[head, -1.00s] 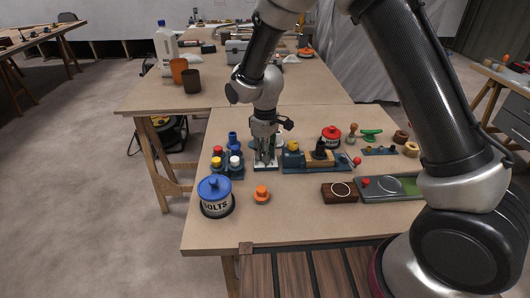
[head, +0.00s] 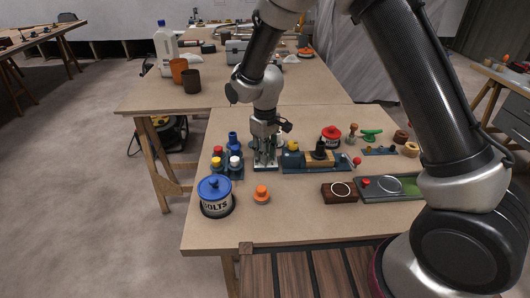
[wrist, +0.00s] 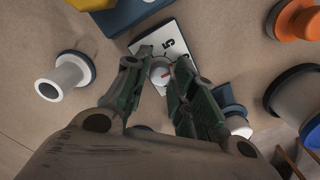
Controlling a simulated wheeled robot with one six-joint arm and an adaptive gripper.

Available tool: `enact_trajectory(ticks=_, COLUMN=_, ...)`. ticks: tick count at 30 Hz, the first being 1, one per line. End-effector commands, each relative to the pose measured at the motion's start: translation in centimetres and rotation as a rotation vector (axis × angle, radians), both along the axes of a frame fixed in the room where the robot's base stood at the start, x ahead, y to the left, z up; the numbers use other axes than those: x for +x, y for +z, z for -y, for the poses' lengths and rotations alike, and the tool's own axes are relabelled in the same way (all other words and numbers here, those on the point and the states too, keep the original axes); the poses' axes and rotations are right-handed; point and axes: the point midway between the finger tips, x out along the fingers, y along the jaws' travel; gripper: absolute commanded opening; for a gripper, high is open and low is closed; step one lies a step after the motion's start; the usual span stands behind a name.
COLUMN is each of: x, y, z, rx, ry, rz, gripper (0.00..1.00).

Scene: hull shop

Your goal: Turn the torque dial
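The torque dial is a pale round knob with a red mark (wrist: 161,72), on a white plate (wrist: 150,44) with black markings, including a 5, in the wrist view. My gripper (wrist: 158,66) points down over the plate with one finger on each side of the knob. A gap shows between the left finger and the knob; the right finger is very close to it, and I cannot tell if it touches. In the head view my gripper (head: 265,166) stands over the plate and its fingers hide the knob.
A blue fixture (head: 292,160) with a yellow knob stands close on the right. A blue holder with several coloured pegs (head: 235,172) is close on the left. A blue-lidded bolts tin (head: 216,205) and an orange knob (head: 261,193) stand in front. The table's front middle is clear.

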Motion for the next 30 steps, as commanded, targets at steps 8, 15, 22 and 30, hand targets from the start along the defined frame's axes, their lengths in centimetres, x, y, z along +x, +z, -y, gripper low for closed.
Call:
enact_trajectory(ticks=8, x=0.0, y=0.0, z=0.0, rx=-0.001, ry=0.001, rz=-0.001, gripper=0.42)
enact_trajectory(ticks=15, x=0.0, y=1.5, z=0.0, rx=0.001, ry=0.001, rz=0.001, gripper=0.42)
enact_trajectory(ticks=22, x=0.0, y=6.5, z=0.0, rx=0.002, ry=0.001, rz=0.002, gripper=0.42)
enact_trajectory(ticks=30, x=0.0, y=11.1, z=0.0, rx=0.001, ry=0.000, rz=0.001, gripper=0.42)
